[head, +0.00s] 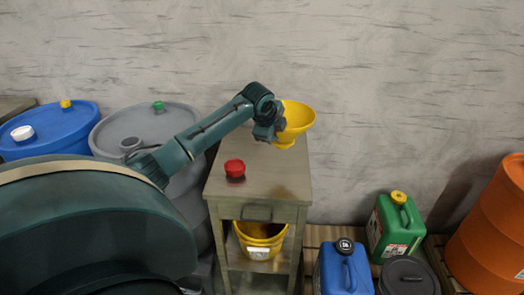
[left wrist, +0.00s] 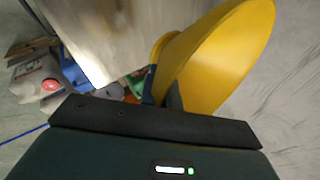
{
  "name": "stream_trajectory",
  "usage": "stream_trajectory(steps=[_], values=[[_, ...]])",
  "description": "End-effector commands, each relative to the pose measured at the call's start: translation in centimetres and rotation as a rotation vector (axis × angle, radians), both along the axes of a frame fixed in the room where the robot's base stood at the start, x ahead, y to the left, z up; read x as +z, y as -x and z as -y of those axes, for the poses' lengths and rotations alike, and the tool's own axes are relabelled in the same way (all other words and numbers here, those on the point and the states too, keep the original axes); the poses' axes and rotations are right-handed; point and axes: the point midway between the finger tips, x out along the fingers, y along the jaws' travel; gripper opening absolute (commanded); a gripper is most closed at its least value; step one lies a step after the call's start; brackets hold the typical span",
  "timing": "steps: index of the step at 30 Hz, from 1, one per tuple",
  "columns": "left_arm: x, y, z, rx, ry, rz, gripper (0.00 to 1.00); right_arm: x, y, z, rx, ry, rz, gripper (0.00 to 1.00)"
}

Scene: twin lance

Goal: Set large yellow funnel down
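The large yellow funnel (head: 298,116) is above the back right part of the metal cabinet top (head: 270,182), wide mouth up. I cannot tell whether its lower end touches the top. My left gripper (head: 277,130) is at the funnel's left side, its fingers closed on it. In the left wrist view the yellow funnel (left wrist: 225,60) fills the upper right, and the dark fingertips (left wrist: 163,98) lie against its narrower part. The cabinet top (left wrist: 100,35) is beside it in that view. My right gripper is not in view.
A red cap (head: 235,169) sits on the cabinet top, left of the funnel. Yellow buckets (head: 262,238) stand on the shelf below. Blue (head: 60,130) and grey (head: 150,122) drums stand left. Green (head: 395,225) and blue (head: 343,270) canisters and an orange drum (head: 495,225) stand right.

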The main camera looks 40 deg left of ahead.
Motion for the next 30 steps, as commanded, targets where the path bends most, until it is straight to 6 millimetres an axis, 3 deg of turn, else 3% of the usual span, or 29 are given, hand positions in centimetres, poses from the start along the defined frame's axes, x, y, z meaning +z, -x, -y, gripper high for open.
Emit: stream_trajectory(steps=[2, 5, 22, 30], values=[[0.3, 0.4, -1.5, -0.011, 0.001, 0.000, 0.00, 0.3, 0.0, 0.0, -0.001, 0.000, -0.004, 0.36], [-0.6, 0.6, -2.2, -0.023, 0.002, -0.002, 0.00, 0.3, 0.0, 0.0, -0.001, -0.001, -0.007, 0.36], [-8.8, 0.6, -2.2, -0.024, 0.002, 0.000, 0.00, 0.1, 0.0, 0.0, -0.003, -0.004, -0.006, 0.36], [-9.7, 0.6, -2.2, -0.024, -0.001, 0.002, 0.00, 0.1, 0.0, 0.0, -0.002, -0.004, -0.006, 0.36]])
